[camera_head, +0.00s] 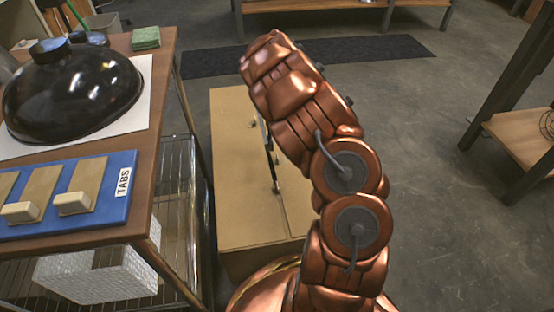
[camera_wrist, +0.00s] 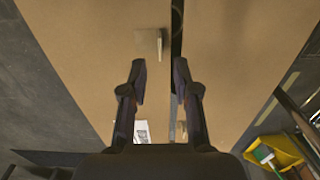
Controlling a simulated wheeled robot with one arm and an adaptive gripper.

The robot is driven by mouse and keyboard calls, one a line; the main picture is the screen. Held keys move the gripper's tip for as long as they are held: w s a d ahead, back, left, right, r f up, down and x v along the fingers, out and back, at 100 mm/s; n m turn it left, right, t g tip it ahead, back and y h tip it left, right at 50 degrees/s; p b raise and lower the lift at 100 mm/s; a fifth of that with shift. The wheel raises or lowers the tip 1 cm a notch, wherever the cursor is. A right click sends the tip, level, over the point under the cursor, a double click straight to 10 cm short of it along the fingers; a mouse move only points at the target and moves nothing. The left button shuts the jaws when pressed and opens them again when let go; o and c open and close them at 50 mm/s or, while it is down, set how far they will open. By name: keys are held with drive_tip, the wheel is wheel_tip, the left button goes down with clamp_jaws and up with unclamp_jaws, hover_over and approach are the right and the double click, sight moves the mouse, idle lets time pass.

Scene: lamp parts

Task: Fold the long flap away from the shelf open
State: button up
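A large tan cardboard box (camera_head: 240,205) stands on the floor, with two long flaps meeting at a lengthwise seam; both look flat. The long flap away from the shelf is on the right in the head view (camera_head: 297,205), partly behind my arm, and on the left in the wrist view (camera_wrist: 85,50). It bears a small tan tab (camera_wrist: 148,42) beside the dark seam. The shelf-side flap (camera_wrist: 225,50) lies right of the seam. My gripper (camera_wrist: 159,64) is open and empty over the box, its fingertips just short of the tab in the picture. In the head view my arm hides most of it.
The wooden shelf (camera_head: 155,75) stands close left of the box, holding a black lampshade (camera_head: 70,90) and a blue TABS board (camera_head: 70,195). A second wooden shelf (camera_head: 520,135) stands far right. The floor (camera_head: 420,150) right of the box is clear.

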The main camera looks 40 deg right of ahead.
sight(277, 156)
wheel_tip(277, 156, down, 7)
drive_tip(key=shift+r+b, duration=0.2)
drive_tip(key=shift+b, duration=0.85)
clamp_jaws()
